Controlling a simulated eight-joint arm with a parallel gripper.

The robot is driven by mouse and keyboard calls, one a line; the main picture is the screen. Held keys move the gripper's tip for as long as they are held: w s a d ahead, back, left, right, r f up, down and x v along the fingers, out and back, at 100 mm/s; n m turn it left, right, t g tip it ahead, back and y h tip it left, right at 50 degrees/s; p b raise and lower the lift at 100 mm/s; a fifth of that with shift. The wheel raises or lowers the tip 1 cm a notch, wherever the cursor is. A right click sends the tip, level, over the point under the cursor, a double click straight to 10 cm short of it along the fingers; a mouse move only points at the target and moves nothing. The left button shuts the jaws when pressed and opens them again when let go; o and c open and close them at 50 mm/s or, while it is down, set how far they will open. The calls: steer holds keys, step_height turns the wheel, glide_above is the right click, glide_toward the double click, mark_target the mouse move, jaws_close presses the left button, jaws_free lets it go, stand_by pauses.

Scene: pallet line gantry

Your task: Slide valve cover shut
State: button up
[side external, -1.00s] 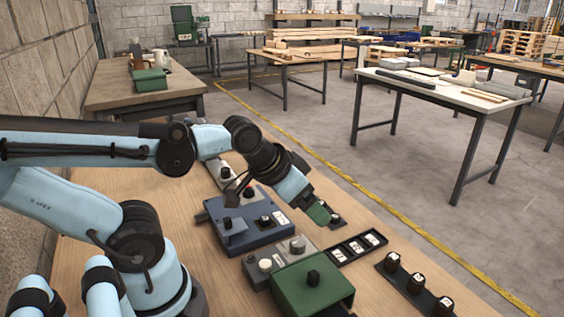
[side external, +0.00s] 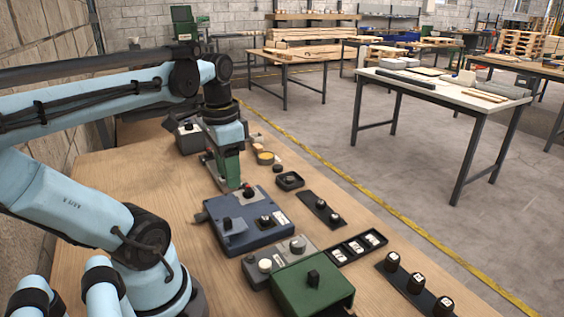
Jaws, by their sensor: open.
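My gripper (side external: 236,187), green below a light blue wrist, points down at the middle left of the workbench, behind the blue-grey control box. It is over a light grey panel (side external: 210,168) and hides most of it. The fingertips are small and close to the panel and the box's back edge; I cannot tell whether they touch anything. The jaws are open. A dark knob (side external: 249,192) shows just right of the fingertips. No part can be clearly picked out as the valve cover; it may be on the panel behind my gripper.
The blue-grey box (side external: 240,226) stands in front of my gripper. A green box (side external: 312,285) and a grey knob unit (side external: 265,265) are nearer. Black switch strips (side external: 322,211) lie to the right. A grey box (side external: 190,138) stands behind. Bare wood (side external: 140,185) lies left.

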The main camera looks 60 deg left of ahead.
mark_target(227, 219)
steer(key=shift+g, duration=0.3)
steer(key=shift+s+a+f, duration=0.1)
steer(key=shift+s+f, duration=0.1)
steer(key=shift+f, duration=1.7)
steer(key=shift+s+a+f, duration=0.1)
steer(key=shift+s+f, duration=0.15)
steer(key=shift+f, duration=1.7)
steer(key=shift+s+a+f, duration=0.1)
steer(key=shift+s+f, duration=0.1)
steer(key=shift+f, duration=1.7)
steer(key=shift+c, duration=0.4)
jaws_close()
